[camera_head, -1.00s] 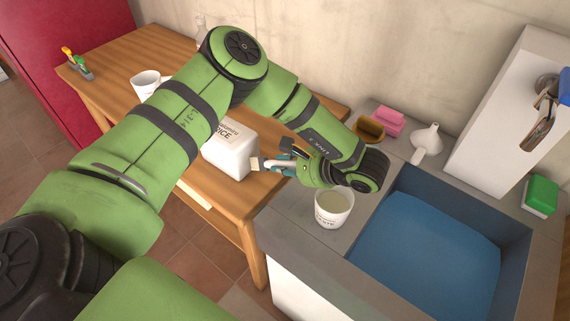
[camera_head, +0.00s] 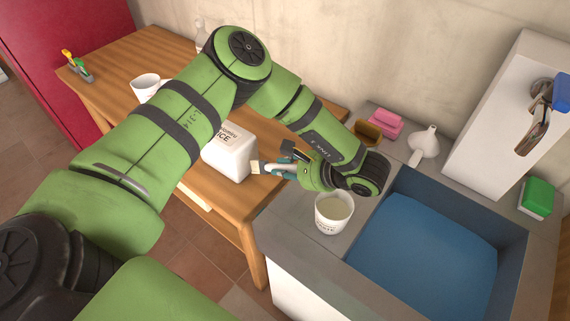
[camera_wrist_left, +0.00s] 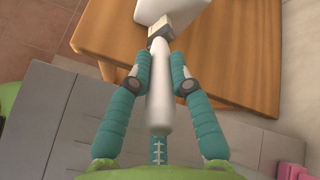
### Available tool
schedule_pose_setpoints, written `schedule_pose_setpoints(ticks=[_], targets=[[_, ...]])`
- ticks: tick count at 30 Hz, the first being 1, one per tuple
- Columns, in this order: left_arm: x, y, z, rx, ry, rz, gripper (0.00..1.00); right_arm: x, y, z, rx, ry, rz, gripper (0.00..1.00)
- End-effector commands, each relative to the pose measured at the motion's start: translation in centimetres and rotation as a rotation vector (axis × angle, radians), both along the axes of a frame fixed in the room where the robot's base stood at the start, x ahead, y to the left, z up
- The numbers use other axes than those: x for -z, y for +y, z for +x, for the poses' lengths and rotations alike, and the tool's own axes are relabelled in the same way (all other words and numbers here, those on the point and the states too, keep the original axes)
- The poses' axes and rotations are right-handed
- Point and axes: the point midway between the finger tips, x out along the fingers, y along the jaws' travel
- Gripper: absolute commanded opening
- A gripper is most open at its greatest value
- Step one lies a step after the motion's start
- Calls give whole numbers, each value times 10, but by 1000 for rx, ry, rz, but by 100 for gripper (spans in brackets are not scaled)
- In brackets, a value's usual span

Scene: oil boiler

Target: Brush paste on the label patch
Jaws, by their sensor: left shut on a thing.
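My left gripper (camera_head: 284,168) is shut on the white handle of a brush (camera_wrist_left: 158,85), seen between its teal fingers in the left wrist view. The brush's pale bristle end (camera_head: 256,167) points left, close to the side of a white container (camera_head: 231,155) on the wooden table. I cannot tell whether the bristles touch it. The container has a label with dark lettering (camera_head: 228,134) near its top, partly hidden by my arm. A white tub of pale paste (camera_head: 333,212) stands on the grey counter, just below my left gripper. My right gripper is not in view.
The wooden table (camera_head: 118,62) also holds a white mug (camera_head: 146,86) and small coloured tools (camera_head: 76,66). On the counter are a pink sponge (camera_head: 385,124), a funnel (camera_head: 424,143) and a green sponge (camera_head: 538,195). A blue-filled basin (camera_head: 425,250) lies right of the tub.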

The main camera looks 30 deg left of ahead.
Motion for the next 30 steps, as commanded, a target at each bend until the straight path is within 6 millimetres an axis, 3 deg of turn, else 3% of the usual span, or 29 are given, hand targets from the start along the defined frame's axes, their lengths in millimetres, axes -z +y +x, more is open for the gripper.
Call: schedule_pose_setpoints(ticks=[15, 25, 30], targets=[[-42, 2, 2, -5, -8, 1, 0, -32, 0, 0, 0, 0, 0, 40], [-41, 2, 3, -4, -9, 1, 0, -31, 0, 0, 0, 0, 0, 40], [-40, -12, 1, -2, -8, 1, 0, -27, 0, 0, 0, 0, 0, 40]])
